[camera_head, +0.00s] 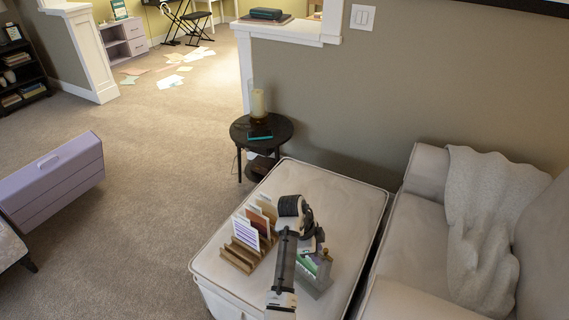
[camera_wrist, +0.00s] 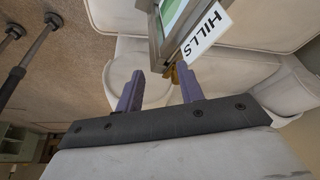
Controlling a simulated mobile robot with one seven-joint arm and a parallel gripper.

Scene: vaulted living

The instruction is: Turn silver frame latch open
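The silver frame (camera_head: 317,278) stands on the pale ottoman (camera_head: 225,262), with a green picture in it. In the wrist view the frame (camera_wrist: 158,35) is at the top, beside a white label reading "HILLS" (camera_wrist: 207,30). A small brass-coloured piece (camera_wrist: 172,75), seemingly the latch, shows at the frame's edge. My gripper (camera_wrist: 160,70) has its two purple fingers apart. The brass piece lies between the fingertips in the picture, close to the right finger. I cannot tell whether they touch. In the head view my arm hides part of the frame and the fingers are hard to make out.
A wooden rack (camera_head: 240,255) with upright cards stands left of the frame on the ottoman. A round black side table (camera_head: 283,128) with a candle holder (camera_head: 258,103) is behind. A sofa (camera_head: 420,220) stands at the right. Open carpet lies at the left.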

